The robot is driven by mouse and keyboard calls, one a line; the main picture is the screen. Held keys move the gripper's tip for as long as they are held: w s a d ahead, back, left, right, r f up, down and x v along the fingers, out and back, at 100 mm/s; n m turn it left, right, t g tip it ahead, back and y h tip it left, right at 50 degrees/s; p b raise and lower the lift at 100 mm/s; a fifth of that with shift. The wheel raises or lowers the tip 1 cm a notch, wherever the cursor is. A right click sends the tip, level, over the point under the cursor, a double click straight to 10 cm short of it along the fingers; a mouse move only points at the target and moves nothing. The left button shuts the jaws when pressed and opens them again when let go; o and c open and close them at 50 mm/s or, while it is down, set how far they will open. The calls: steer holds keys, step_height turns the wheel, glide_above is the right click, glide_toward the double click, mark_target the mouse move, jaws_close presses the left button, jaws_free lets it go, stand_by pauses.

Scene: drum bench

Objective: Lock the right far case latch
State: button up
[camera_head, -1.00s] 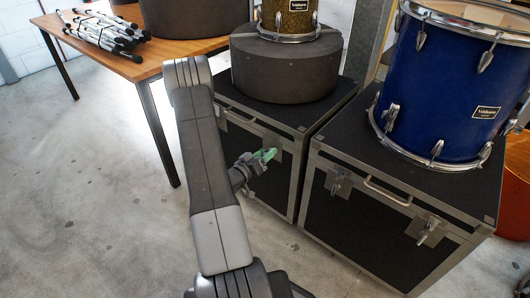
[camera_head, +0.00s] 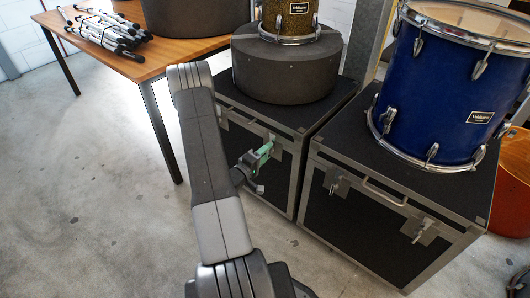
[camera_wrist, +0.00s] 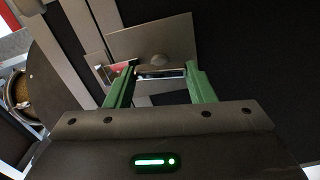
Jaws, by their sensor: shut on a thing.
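The far case (camera_head: 238,150) is black with grey metal edges. Its right latch (camera_head: 273,140) is mostly behind my gripper (camera_head: 265,149) in the head view. In the wrist view the latch's grey plate (camera_wrist: 152,42) with a round knob fills the top middle. My gripper's green fingers (camera_wrist: 160,76) are on either side of a small metal latch piece (camera_wrist: 160,72) at the plate's lower edge, shut on it. How far the latch piece is turned is hard to tell.
The near case (camera_head: 350,215) stands just right, with two latches, a handle and a blue drum (camera_head: 435,95) on top. A dark round case (camera_head: 287,68) sits on the far case. A wooden table (camera_head: 150,62) is at upper left. The floor at left is clear.

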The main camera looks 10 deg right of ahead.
steer(key=shift+n, duration=0.6)
steer(key=o, duration=1)
steer(key=p+v, duration=0.2)
steer(key=v, duration=1.1)
steer(key=shift+s+a+f, duration=0.1)
steer(key=shift+s+a, duration=0.15)
steer(key=shift+a, duration=0.05)
